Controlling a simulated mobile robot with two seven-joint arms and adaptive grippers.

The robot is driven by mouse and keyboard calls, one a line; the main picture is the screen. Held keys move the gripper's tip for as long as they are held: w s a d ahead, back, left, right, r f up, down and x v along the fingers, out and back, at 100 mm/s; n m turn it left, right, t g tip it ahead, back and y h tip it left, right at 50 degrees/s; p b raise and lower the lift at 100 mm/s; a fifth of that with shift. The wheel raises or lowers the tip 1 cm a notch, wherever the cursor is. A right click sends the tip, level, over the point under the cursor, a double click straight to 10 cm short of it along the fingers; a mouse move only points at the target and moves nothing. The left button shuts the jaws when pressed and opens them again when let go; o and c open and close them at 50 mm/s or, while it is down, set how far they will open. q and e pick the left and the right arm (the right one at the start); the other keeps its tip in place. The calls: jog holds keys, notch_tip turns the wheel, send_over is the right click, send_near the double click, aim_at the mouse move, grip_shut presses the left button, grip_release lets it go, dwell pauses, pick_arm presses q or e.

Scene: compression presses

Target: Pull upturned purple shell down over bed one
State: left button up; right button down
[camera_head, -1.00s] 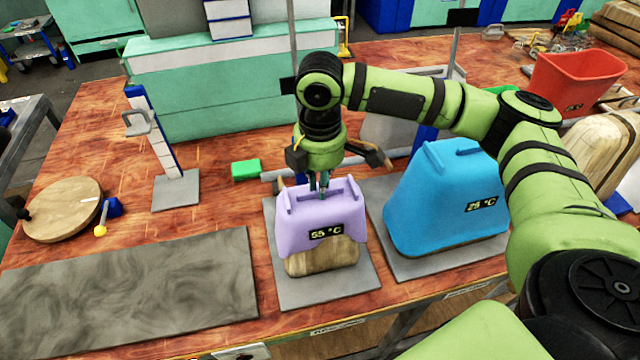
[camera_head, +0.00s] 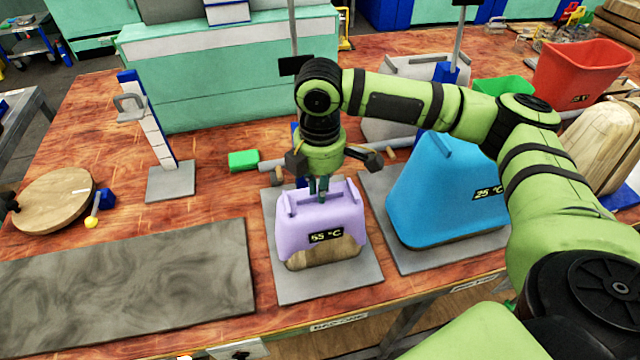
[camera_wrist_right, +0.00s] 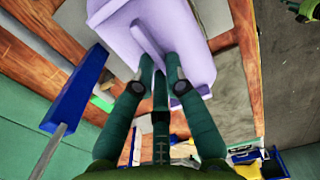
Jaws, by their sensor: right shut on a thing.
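The purple shell (camera_head: 318,217), marked 55 °C, sits over a wooden form (camera_head: 325,255) on a grey plate (camera_head: 285,288). Wood shows below its arched front edge, so the front is partly uncovered. The table edge below carries a label that appears to read bed one (camera_head: 338,322). My right gripper (camera_head: 318,190) is above the shell, pointing down, shut on the raised ridge on its top. In the right wrist view the fingers (camera_wrist_right: 160,62) close on the ridge of the shell (camera_wrist_right: 185,35). The back of the shell is hidden. My left gripper is not in view.
A blue shell (camera_head: 440,195), marked 25 °C, stands close on the right. A grey slab (camera_head: 130,285) lies at the left. A red bin (camera_head: 580,78) stands back right.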

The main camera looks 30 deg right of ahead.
jog(key=shift+f, duration=0.6)
dwell(0.3)
jog(key=c, duration=1.2)
grip_release()
notch_tip(320, 180, up, 12)
